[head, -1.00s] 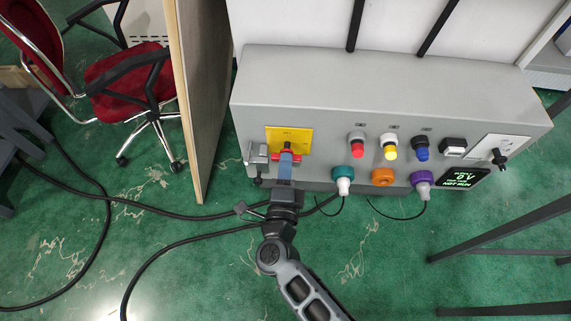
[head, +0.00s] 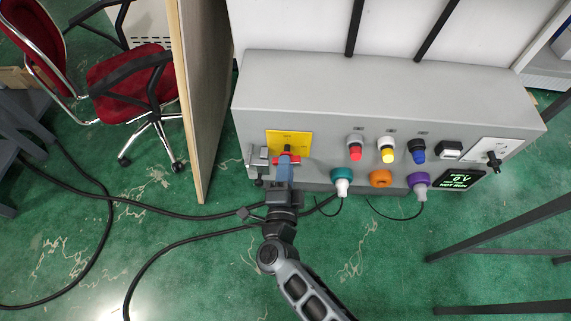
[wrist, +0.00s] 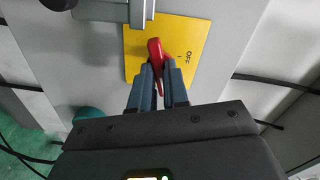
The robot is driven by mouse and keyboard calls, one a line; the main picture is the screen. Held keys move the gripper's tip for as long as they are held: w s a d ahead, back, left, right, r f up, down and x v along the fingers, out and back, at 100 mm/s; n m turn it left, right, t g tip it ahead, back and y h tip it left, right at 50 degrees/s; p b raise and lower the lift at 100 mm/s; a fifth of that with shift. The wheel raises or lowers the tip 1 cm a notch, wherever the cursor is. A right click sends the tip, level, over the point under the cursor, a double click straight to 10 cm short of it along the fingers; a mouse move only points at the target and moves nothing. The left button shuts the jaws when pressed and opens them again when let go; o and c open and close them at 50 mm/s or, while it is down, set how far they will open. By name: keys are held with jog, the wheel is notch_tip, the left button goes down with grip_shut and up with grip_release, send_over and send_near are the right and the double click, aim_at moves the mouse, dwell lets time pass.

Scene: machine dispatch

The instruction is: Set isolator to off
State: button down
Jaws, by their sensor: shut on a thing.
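The isolator is a red handle (wrist: 155,52) on a yellow plate (head: 289,142) at the left end of the grey machine panel. In the wrist view the plate (wrist: 189,35) carries the word OFF and a mark "I". My gripper (head: 287,160) is at the handle, and in the wrist view its two fingers (wrist: 161,80) are shut on it from either side. The handle stands slantwise to the plate's edges in the wrist view. Its exact setting is partly hidden by the fingers.
A grey metal latch (head: 259,158) sits just left of the plate. Red, yellow and blue buttons (head: 387,151) and teal, orange and purple connectors (head: 381,178) lie to the right. A dark display (head: 458,181) reads NOT RUN. A wooden partition (head: 192,100) stands close on the left.

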jog(key=shift+n+p, duration=2.6)
jog(key=shift+n, duration=4.7)
jog(key=c, duration=1.1)
grip_release()
